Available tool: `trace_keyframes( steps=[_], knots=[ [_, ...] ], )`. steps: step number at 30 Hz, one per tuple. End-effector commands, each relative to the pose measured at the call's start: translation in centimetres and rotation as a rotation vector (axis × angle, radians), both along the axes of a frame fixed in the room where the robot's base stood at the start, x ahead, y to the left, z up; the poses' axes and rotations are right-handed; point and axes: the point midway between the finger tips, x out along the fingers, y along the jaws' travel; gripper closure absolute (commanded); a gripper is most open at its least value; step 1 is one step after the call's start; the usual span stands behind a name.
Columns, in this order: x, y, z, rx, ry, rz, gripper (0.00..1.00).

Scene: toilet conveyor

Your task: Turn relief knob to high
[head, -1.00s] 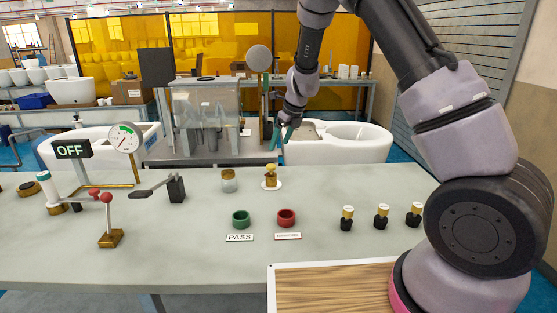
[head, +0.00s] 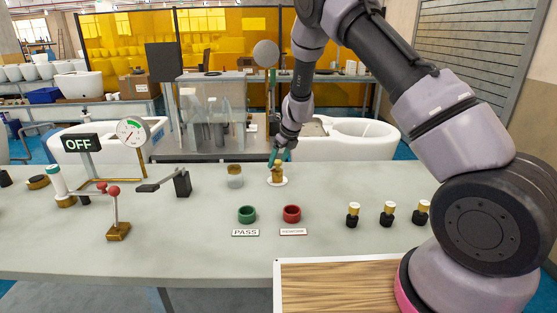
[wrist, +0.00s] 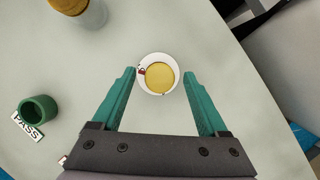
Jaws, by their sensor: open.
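The likely relief knob is a small brass knob (head: 277,174) on a round white base, standing on the bench top (head: 330,184). In the wrist view the knob (wrist: 159,77) shows from above as a yellow disc on a white dial (wrist: 144,87) with a small red mark at its left. My gripper (head: 279,157) is right at the top of the knob in the head view. In the wrist view my gripper (wrist: 159,85) is open, with one green finger on each side of the knob and a gap to both. Whether the fingers reach down to its height is unclear.
A brass-topped jar (head: 235,176) stands left of the knob. Green (head: 247,214) and red (head: 291,213) cups stand in front. Several black-and-gold valves (head: 388,213) are at the right. A gauge (head: 132,131) and an OFF sign (head: 80,143) stand at the left.

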Motion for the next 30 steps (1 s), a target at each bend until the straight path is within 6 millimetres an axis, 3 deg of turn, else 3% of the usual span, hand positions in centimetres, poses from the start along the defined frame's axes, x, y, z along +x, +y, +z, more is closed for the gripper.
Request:
trace_keyframes(
  steps=[3,9,20,30],
  knots=[
    [0.0,0.0,0.03,0.0,0.0,0.0,0.27],
    [-0.01,0.0,0.05,0.0,0.0,0.0,1.0],
    [0.06,-0.06,0.08,0.001,-0.001,0.05,1.0],
    [0.23,-0.22,0.06,0.001,-0.001,0.288,1.0]
  ],
)
